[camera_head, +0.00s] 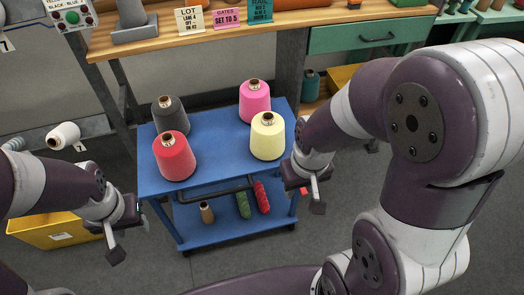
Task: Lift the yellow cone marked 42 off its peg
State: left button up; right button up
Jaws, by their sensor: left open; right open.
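A pale yellow yarn cone (267,138) stands upright at the front right of the blue cart's top (212,139). A brown core end shows at its top; I can make out no 42 and no peg. My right gripper (317,199) is open and empty, just right of the cart's front right corner, lower in the picture than the yellow cone and apart from it. My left gripper (118,240) is open and empty, left of the cart and near the yellow bin.
Pink (255,101), dark grey (170,118) and red (175,156) cones share the cart top. Its lower shelf holds green (243,205) and red (262,197) rolls and a small brown spool (207,213). A yellow bin (60,231) stands left. A wooden bench (290,33) runs behind.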

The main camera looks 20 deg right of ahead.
aim_at(267, 141)
jog(key=i+l+u, duration=0.1)
jog(key=l, duration=0.4)
jog(key=i+l+u, duration=0.15)
jog(key=l, duration=0.35)
jog(key=i+l+u, duration=0.1)
jog(key=l, duration=0.4)
jog(key=i+l+u, duration=0.1)
jog(key=l, duration=0.4)
